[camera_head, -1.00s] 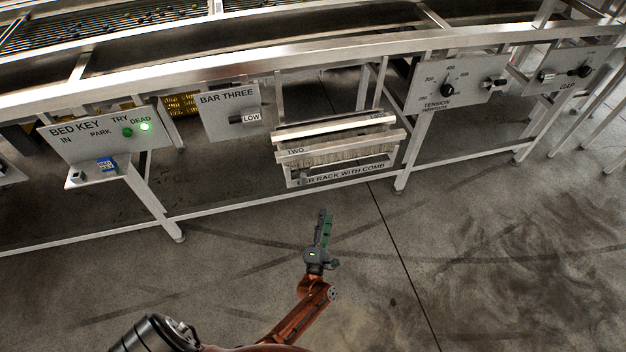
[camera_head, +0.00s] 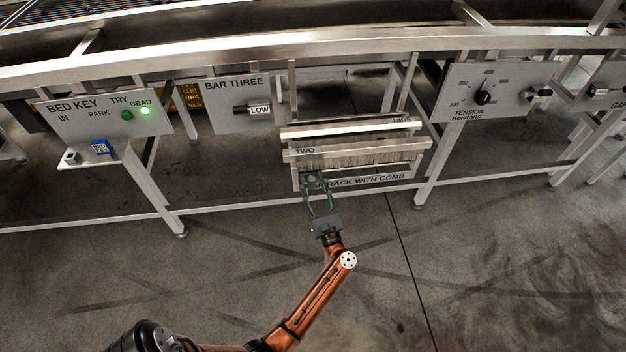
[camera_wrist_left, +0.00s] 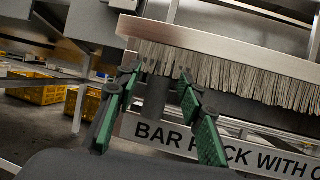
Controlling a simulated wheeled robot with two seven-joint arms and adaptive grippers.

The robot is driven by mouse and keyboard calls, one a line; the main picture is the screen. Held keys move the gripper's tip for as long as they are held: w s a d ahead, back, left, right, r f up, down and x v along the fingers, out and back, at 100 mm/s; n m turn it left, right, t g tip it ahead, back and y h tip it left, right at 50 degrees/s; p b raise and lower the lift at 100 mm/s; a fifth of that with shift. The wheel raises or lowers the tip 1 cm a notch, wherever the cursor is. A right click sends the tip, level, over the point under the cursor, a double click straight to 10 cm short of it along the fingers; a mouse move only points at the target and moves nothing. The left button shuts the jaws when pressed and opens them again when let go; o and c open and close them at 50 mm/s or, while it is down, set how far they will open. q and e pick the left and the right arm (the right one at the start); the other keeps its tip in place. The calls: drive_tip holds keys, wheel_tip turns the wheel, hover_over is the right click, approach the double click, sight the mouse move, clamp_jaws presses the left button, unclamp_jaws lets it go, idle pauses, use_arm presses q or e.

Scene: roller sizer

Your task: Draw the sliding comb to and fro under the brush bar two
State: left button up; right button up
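The brush bar marked TWO (camera_head: 365,147) lies across the rack, with pale bristles hanging below it. The bristles (camera_wrist_left: 225,72) fill the upper right of the left wrist view. The rack's label plate (camera_head: 375,181) reads RACK WITH COMB, partly covered by my gripper. My left gripper (camera_head: 314,180) is at the rack's left end, its two green fingers apart. In the left wrist view my left gripper (camera_wrist_left: 160,72) is open, its tips near the left end of the bristles. A small grey part, possibly the comb's handle, shows between the fingers; contact is unclear. My right gripper is not in view.
The TENSION dial panel (camera_head: 510,88) stands right. A steel rail (camera_head: 250,60) runs above the rack. The floor in front is clear.

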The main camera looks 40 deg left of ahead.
use_arm(q)
drive_tip(key=shift+w+a+r, duration=0.2)
drive_tip(key=shift+w+a, duration=0.05)
drive_tip(key=shift+a, duration=0.15)
drive_tip(key=shift+c, duration=0.2)
clamp_jaws()
idle(0.3)
